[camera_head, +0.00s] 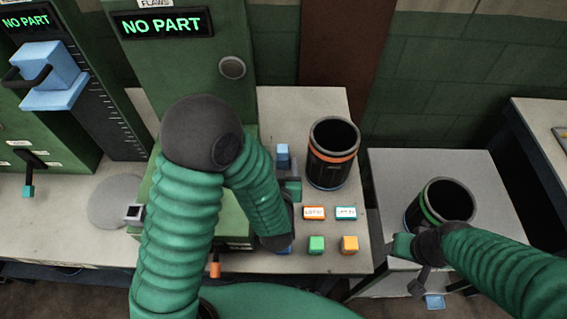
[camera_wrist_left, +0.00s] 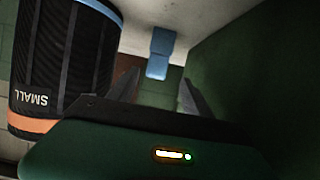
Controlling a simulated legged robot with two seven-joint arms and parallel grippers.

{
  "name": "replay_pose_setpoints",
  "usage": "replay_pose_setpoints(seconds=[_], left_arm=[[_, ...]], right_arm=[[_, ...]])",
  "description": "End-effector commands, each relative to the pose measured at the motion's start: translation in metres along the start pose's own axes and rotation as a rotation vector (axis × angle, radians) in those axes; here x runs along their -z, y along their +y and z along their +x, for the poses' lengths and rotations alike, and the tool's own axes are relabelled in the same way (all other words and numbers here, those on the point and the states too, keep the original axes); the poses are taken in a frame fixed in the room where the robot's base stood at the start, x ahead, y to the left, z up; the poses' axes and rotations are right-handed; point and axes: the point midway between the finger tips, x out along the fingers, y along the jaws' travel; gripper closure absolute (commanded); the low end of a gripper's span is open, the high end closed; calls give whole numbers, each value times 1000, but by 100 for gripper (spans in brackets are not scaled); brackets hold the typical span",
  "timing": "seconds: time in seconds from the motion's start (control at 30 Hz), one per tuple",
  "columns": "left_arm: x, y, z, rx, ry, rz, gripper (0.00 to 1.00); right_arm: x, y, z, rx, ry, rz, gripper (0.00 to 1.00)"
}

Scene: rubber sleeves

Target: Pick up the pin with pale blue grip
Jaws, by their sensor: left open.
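The pin with pale blue grip (camera_head: 283,151) stands on the pale bench just beyond my left gripper; its blue block-like grip also shows in the left wrist view (camera_wrist_left: 161,50). My left gripper (camera_head: 290,188) is open, and in the left wrist view its two fingers (camera_wrist_left: 160,88) point toward the grip, which lies ahead of them in line with the gap. The grip is apart from the fingers, with nothing held. My right gripper (camera_head: 428,283) is low beside the white stand at right; its jaw gap is unclear.
A black bin with an orange band (camera_head: 332,155) stands close right of my left gripper; its side fills the left of the wrist view (camera_wrist_left: 65,70). A green-banded bin (camera_head: 440,205) stands at right.

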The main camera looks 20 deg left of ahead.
Motion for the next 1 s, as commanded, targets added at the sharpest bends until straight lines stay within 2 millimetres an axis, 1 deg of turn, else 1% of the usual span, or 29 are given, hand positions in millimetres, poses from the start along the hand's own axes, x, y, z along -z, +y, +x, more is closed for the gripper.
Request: replay_pose_setpoints(seconds=[0.03,0.07,0.27,0.43,0.53,0.7,0.73,0.77,1.0], left_arm=[[1,0,10,4,-3,-1,42],[1,0,14,4,-2,0,42],[1,6,36,3,-3,3,42],[0,10,67,4,-2,2,42],[-1,8,76,2,-2,2,42],[-1,8,76,1,-1,2,42],[-1,7,76,2,-1,2,43],[-1,7,76,2,-1,2,47],[-1,9,76,1,-1,3,78]], right_arm=[[1,0,-4,0,0,0,42],[1,0,-5,0,1,0,42],[2,0,-8,0,1,1,42],[3,0,-12,0,1,1,42],[3,0,-12,0,1,1,42],[3,0,-12,0,1,1,42],[3,0,-12,0,1,1,42],[3,0,-12,0,1,1,42],[3,0,-12,0,1,1,42]])
